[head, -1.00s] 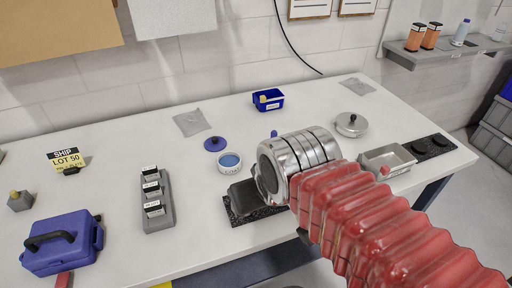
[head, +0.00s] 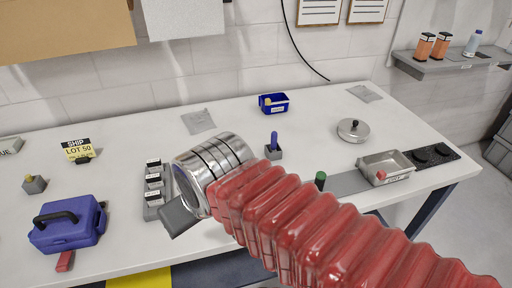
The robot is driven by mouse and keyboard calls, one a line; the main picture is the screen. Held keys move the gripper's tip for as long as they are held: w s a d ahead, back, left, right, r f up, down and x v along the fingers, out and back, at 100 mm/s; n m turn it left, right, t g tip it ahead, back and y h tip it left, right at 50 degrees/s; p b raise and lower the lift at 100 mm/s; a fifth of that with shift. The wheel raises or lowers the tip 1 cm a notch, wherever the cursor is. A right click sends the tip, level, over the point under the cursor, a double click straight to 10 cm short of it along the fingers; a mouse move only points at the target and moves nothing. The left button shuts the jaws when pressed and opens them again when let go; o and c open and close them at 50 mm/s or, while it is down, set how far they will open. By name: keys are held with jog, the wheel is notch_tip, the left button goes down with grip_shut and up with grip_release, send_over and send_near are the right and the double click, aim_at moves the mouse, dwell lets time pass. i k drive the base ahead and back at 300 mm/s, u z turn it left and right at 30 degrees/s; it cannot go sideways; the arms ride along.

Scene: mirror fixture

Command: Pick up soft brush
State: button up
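My gripper (head: 179,216) is at the end of the red-sleeved arm, over the table just right of the grey rack. Its fingers face away and blend into one grey shape, so I cannot tell whether they are open or hold anything. No thing is clearly recognisable as a soft brush. A blue upright handle (head: 274,141) stands in a small grey block (head: 273,153), right of my metal wrist; whether it is a brush is unclear. A red piece (head: 65,261) lies in front of the blue case at the left.
The grey rack (head: 153,213) with white-labelled blocks stands close beside my gripper. A blue case (head: 66,224) is at the left. A blue bin (head: 273,103), a lidded metal pan (head: 353,130) and a metal tray (head: 386,166) stand further right. The white table (head: 120,130) is clear at the back left.

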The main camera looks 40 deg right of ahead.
aim_at(274, 136)
jog(key=u, duration=0.7)
jog(key=k, duration=1.5)
jog(key=z, duration=0.4)
jog(key=i, duration=1)
jog(key=z, duration=0.05)
